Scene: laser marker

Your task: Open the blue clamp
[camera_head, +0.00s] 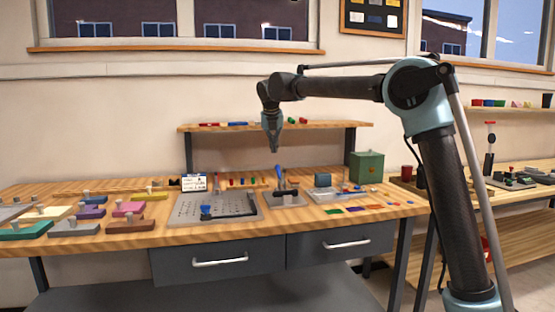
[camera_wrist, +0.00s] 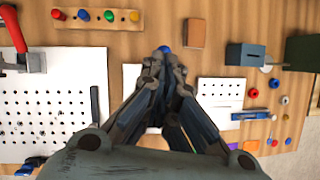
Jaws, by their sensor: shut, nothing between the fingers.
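A clamp with an upright, slightly tilted blue handle (camera_head: 279,174) stands on a small plate (camera_head: 287,201) at the middle of the bench. A lower blue clamp (camera_head: 206,211) sits at the front edge of the perforated plate; it also shows at the lower left of the wrist view (camera_wrist: 32,163). My gripper (camera_head: 275,149) points down above the upright blue handle, apart from it, shut and empty. In the wrist view my gripper (camera_wrist: 164,62) hides most of the clamp below; only a blue tip (camera_wrist: 165,48) shows beyond the fingertips.
The perforated plate (camera_head: 232,204) lies left of the small plate. A red-handled clamp (camera_wrist: 14,28) stands at its far edge. Further right are a blue-grey block (camera_head: 323,180), a green box (camera_head: 367,167) and small parts. Coloured blocks fill the bench's left. A raised shelf (camera_head: 330,126) stands behind.

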